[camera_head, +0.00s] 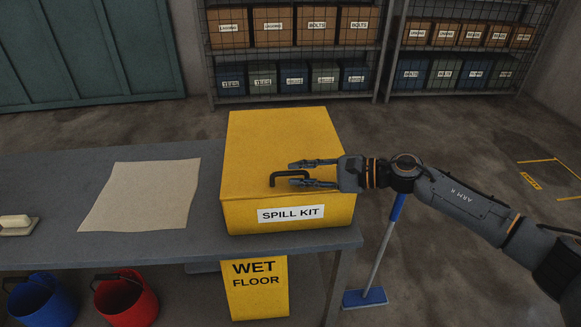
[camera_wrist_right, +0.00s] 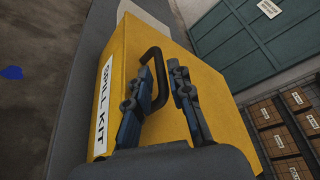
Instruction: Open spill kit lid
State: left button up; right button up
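The yellow spill kit box (camera_head: 240,217) stands at the right end of the grey table, with a white SPILL KIT label on its front. Its lid (camera_head: 270,135) lies flat and shut. A dark bracket handle (camera_head: 272,178) rises from the lid near the front edge. My right gripper (camera_head: 291,173) comes in from the right, just above the lid, with its fingers apart at the handle. In the right wrist view the handle (camera_wrist_right: 153,53) reaches in between the two open fingers (camera_wrist_right: 155,80); I cannot tell whether they touch it. My left gripper is not in view.
A beige sheet (camera_head: 145,195) and a brush (camera_head: 15,225) lie on the table (camera_head: 60,175). A blue bucket (camera_head: 40,300), a red bucket (camera_head: 127,300) and a WET FLOOR sign (camera_head: 260,290) are below. A blue broom (camera_head: 365,297) stands right of the table. Shelves (camera_head: 290,98) stand behind.

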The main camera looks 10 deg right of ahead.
jog(key=shift+x, duration=1.35)
jog(key=shift+d, duration=0.1)
grip_shut()
jog(key=shift+r, duration=0.1)
